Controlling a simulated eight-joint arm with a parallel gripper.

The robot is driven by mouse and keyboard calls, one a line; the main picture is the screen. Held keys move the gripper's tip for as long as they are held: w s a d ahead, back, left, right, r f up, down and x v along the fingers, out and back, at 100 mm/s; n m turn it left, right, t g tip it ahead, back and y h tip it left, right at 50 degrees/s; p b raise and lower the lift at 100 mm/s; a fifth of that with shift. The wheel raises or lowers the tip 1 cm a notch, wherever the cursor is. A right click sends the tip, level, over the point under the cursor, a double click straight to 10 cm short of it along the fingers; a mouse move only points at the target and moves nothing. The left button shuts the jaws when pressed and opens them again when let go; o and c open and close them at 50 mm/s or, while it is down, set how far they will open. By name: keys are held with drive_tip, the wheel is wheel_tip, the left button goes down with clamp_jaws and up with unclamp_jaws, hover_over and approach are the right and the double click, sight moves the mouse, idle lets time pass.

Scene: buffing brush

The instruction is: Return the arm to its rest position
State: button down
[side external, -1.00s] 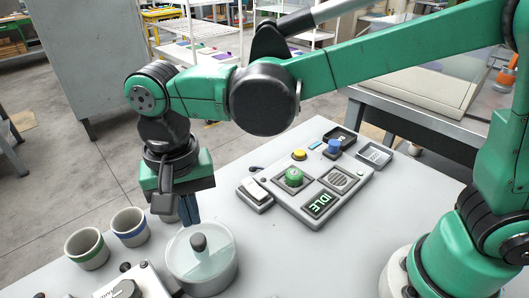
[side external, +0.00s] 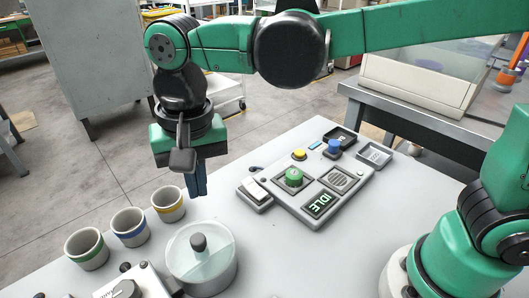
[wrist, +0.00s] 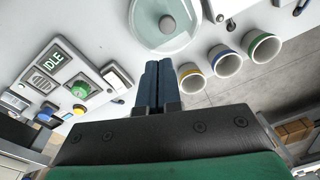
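My green and black arm reaches over the table, with my gripper (side external: 198,180) pointing down above the tabletop. It hangs between the cups and the control panel, behind the lidded pot. In the wrist view, the two dark blue fingers of my gripper (wrist: 158,82) lie side by side with no clear gap, and nothing shows between them. The fingertips look clear of the table.
A glass-lidded pot (side external: 188,270) stands in front. Yellow-banded (side external: 169,206), blue-banded (side external: 131,229) and green-banded (side external: 88,250) cups stand left. A control panel (side external: 283,203) reading IDLE lies right, with a white switch (side external: 255,189) beside it. Tabletop between pot and panel is clear.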

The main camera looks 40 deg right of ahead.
drive_tip(key=s+d+f+n+t, duration=0.1)
drive_tip(key=d+n+t, duration=0.1)
drive_tip(key=d, duration=0.7)
drive_tip(key=s+d+f+n+t, duration=0.1)
drive_tip(key=d+t, duration=0.3)
drive_tip(key=d, duration=0.6)
drive_tip(key=shift+s+n+t, duration=0.3)
drive_tip(key=shift+s+n, duration=0.05)
drive_tip(key=shift+n, duration=0.25)
